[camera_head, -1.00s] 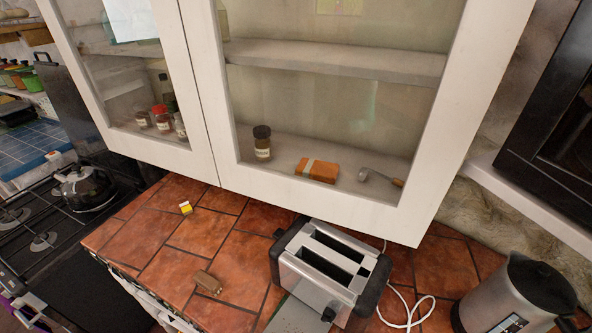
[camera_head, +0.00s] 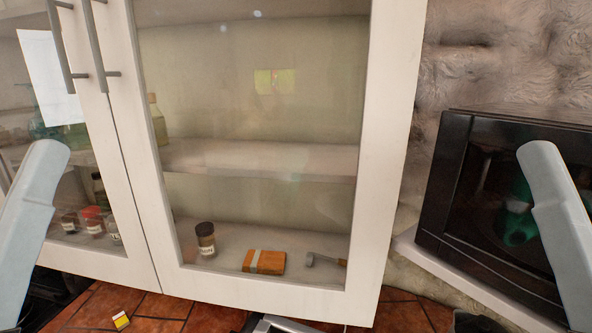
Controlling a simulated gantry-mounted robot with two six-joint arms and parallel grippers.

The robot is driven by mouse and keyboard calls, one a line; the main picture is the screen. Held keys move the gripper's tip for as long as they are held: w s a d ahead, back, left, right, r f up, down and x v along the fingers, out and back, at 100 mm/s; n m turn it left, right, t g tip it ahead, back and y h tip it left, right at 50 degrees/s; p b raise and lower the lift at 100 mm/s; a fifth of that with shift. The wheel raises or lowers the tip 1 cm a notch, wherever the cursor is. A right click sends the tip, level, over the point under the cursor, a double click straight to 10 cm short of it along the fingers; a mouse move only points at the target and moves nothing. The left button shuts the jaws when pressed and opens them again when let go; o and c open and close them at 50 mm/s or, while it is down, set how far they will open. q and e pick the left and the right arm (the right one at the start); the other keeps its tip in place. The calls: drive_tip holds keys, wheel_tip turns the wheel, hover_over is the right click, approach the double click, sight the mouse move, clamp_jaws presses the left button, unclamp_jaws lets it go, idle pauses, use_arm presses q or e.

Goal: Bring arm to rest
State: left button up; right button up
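Part of my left arm (camera_head: 34,215) stands at the left edge of the head view. Part of my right arm (camera_head: 558,225) stands at the right edge. Only light grey arm links show, and both grippers are outside the picture. Both arms are in front of the cabinet and hold nothing that I can see.
A white glass-door cabinet (camera_head: 386,150) is shut, with a jar (camera_head: 206,240), an orange block (camera_head: 264,262) and a small tool (camera_head: 322,260) behind the glass. A black microwave (camera_head: 450,200) is at right.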

use_arm(q)
wheel_tip(320, 180, up, 25)
drive_tip(key=p, duration=2.2)
use_arm(e)
wheel_tip(320, 180, up, 25)
use_arm(q)
drive_tip(key=shift+w, duration=0.1)
use_arm(e)
drive_tip(key=shift+w, duration=0.1)
